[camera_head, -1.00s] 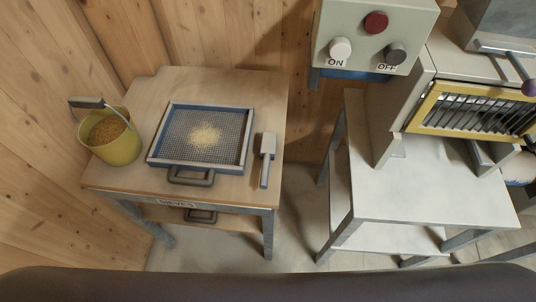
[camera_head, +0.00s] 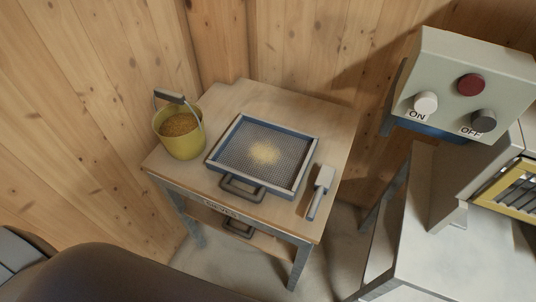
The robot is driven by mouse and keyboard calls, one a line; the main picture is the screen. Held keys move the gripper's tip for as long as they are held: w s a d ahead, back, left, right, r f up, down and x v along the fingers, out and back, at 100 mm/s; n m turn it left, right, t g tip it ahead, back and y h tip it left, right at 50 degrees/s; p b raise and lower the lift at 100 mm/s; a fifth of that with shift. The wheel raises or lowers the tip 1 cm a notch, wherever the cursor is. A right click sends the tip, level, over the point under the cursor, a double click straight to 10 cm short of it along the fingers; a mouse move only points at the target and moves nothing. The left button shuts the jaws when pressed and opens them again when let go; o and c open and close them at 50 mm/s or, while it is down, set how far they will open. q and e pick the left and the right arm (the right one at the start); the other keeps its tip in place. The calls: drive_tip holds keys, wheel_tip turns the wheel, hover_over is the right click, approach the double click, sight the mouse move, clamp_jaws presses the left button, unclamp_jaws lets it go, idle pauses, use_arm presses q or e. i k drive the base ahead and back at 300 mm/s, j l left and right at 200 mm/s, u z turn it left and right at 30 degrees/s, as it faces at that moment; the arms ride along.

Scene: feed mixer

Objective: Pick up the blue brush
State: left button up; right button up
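A brush (camera_head: 320,191) lies on the wooden table at the right of the sieve. It has a pale, whitish-grey head and a thin handle pointing toward the table's front edge; the handle looks blue-grey. Nothing touches or covers it. Neither of my grippers shows in the head view, so I cannot see their state.
The wooden table (camera_head: 236,98) also holds a blue-framed sieve (camera_head: 222,142) with yellowish grain and a yellow bucket (camera_head: 187,146) of grain. An ON/OFF control box (camera_head: 450,75) and a metal table (camera_head: 460,265) stand at right. Wooden walls are behind.

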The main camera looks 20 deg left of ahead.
sight(323, 181)
drive_tip(key=j+z, duration=0.2)
drive_tip(key=j, duration=0.3)
drive_tip(key=j+z, duration=0.25)
drive_tip(key=j, duration=0.2)
drive_tip(key=k+j+z, duration=0.2)
drive_tip(key=j, duration=0.25)
drive_tip(key=j+z, duration=0.25)
drive_tip(key=j, duration=0.25)
drive_tip(key=k, duration=0.05)
